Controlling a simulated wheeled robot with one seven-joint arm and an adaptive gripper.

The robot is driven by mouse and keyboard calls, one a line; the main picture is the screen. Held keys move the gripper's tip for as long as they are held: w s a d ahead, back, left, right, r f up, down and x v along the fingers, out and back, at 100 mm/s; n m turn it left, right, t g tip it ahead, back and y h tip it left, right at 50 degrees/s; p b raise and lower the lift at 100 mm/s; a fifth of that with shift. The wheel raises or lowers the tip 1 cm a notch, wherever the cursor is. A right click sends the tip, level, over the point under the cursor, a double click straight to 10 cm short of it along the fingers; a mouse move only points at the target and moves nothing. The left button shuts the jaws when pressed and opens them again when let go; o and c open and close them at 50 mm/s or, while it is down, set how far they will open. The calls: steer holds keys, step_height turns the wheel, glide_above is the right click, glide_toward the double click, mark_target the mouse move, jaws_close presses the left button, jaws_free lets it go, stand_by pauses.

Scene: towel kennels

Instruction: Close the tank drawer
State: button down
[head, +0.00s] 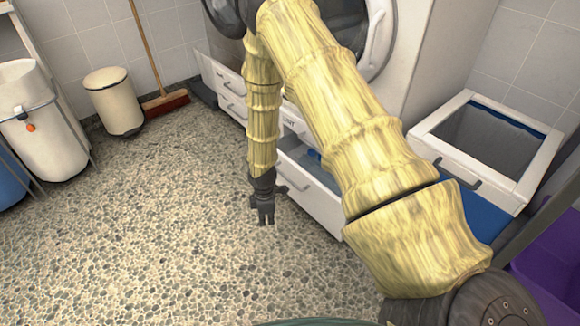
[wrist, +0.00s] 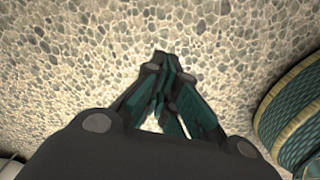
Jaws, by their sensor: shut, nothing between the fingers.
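A white drawer (head: 312,199) stands pulled out low in the white cabinet beneath a front-loading machine, in the head view. Something blue lies inside it, and my arm hides its right part. I cannot read enough lettering on the cabinet to confirm that this is the tank drawer. My gripper (head: 264,213) points down just left of the drawer front, over the floor. It looks apart from the front. In the wrist view my gripper (wrist: 164,62) is shut and empty above the speckled floor. The drawer does not show clearly there.
A white-framed bin (head: 552,150) stands on the right. A cream pedal bin (head: 113,101), a broom (head: 165,103) and a white container (head: 45,130) stand at left. The middle floor is clear.

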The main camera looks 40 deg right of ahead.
steer(key=w+d+r+n+h, duration=0.3)
steer(key=w+d+r+n, duration=0.3)
steer(key=w+d+r, duration=0.65)
steer(key=b, duration=0.5)
glide_above(288, 178)
steer(key=a, duration=0.1)
step_height(288, 178, down, 11)
steer(key=shift+r, duration=0.15)
steer(key=shift+w+d+r+b, duration=0.1)
steer(key=shift+d+b, duration=0.35)
steer(key=shift+d, duration=0.3)
steer(key=shift+d+r, duration=0.1)
